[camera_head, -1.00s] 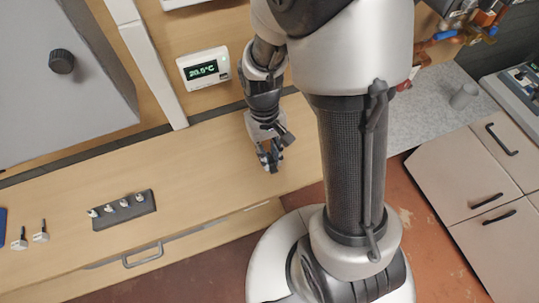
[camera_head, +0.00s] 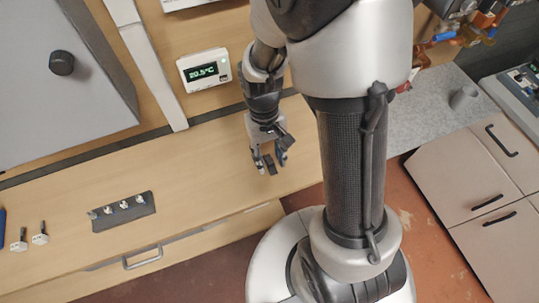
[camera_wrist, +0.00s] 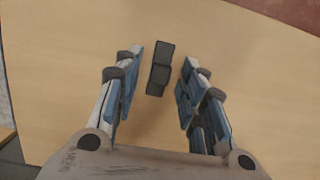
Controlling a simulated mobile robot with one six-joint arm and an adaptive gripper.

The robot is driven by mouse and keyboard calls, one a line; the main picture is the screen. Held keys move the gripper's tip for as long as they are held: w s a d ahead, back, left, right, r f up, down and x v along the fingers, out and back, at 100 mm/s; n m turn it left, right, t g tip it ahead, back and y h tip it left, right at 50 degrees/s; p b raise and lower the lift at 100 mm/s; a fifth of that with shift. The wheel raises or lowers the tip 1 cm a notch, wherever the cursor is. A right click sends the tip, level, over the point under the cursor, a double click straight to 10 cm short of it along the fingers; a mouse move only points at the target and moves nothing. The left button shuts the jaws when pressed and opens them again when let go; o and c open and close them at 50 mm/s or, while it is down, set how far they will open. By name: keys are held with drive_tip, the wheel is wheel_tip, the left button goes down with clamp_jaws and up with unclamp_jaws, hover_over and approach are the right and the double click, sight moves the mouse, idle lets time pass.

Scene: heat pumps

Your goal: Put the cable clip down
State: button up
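The cable clip (camera_wrist: 160,70) is a small dark piece with two block-like parts. In the wrist view it lies on the wooden worktop (camera_wrist: 245,60), between and just beyond my fingertips, with bare wood showing on both sides of it. My gripper (camera_wrist: 162,78) is open, with its blue-padded fingers apart and not touching the clip. In the head view my gripper (camera_head: 268,168) hangs low over the worktop, fingers pointing down and spread. I cannot make out the clip there.
A dark holder (camera_head: 124,213) with several small pale-topped pieces lies to the left on the worktop. Two T-shaped pieces (camera_head: 40,236) stand farther left. A thermostat (camera_head: 204,70) is behind my gripper. The worktop between holder and gripper is clear; its front edge is near.

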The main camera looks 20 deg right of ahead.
wheel_tip(320, 180, up, 12)
drive_tip(key=w+p, duration=0.2)
drive_tip(key=p, duration=0.2)
wheel_tip(320, 180, up, 8)
drive_tip(key=t, duration=0.2)
hover_over(266, 156)
drive_tip(key=s, duration=0.3)
drive_tip(key=s+r+t, duration=0.4)
drive_tip(key=s+r, duration=0.3)
drive_tip(key=s, duration=0.2)
drive_tip(key=shift+t, duration=0.4)
